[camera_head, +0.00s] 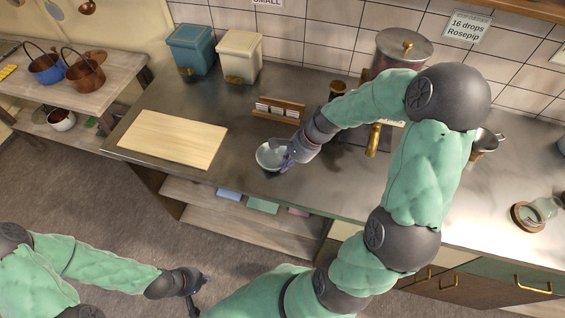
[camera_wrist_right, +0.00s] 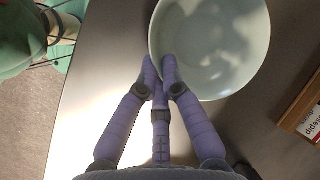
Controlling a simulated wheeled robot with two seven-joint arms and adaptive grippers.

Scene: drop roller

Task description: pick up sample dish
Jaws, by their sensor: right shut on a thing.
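The sample dish (camera_head: 266,157) is a small, round, pale white bowl at the front edge of the metal counter. In the right wrist view the dish (camera_wrist_right: 222,45) fills the upper middle and looks empty. My right gripper (camera_head: 286,158) is at the dish's right side in the head view. In the right wrist view its purple fingers (camera_wrist_right: 161,68) are closed at the near left rim of the dish. I cannot tell whether the dish is lifted off the counter. My left gripper (camera_head: 193,303) hangs low over the floor, away from the counter, too small to read.
A wooden board (camera_head: 174,138) lies left of the dish. A wooden card rack (camera_head: 278,108) stands behind it. Blue (camera_head: 190,50) and cream (camera_head: 239,56) bins stand at the back. A lidded metal pot (camera_head: 403,47) is behind my right arm. A glass vessel (camera_head: 545,209) stands far right.

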